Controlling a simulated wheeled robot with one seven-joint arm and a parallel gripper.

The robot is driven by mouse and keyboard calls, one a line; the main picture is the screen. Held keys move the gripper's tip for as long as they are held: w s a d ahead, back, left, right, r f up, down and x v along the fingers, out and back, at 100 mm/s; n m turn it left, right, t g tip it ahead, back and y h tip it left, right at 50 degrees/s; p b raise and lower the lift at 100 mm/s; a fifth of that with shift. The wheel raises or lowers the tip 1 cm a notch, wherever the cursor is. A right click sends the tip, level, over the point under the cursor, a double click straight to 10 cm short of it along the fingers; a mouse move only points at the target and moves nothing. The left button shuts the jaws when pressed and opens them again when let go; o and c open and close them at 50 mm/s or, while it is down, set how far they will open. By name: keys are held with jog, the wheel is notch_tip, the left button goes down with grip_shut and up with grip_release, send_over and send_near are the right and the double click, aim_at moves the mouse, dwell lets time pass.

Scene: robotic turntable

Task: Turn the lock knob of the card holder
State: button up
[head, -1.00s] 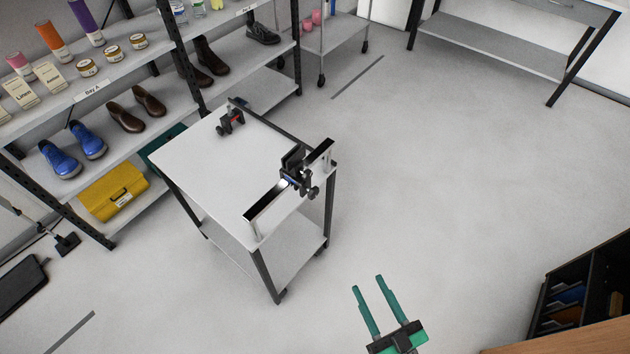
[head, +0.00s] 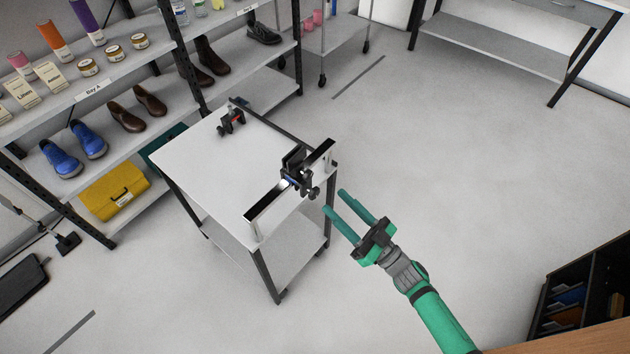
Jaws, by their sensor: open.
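The card holder (head: 292,160) is a small black clamp-like device on a rail (head: 268,199) along the right edge of a white trolley. Its dark lock knob (head: 314,193) shows on the lower right side, facing my gripper. My gripper (head: 335,202) has two long green fingers, open and empty. The fingers point up-left, just right of the knob in the picture. I cannot tell the depth gap between fingertips and knob; they look apart.
The white trolley top (head: 215,165) is mostly bare, with a second black clamp (head: 231,121) at its far corner. A shelf of shoes, jars and boxes stands left. A dark cabinet (head: 570,305) is at lower right. Floor right of the trolley is clear.

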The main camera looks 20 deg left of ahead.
aim_at(311, 177)
jog(key=x, duration=0.9)
grip_shut()
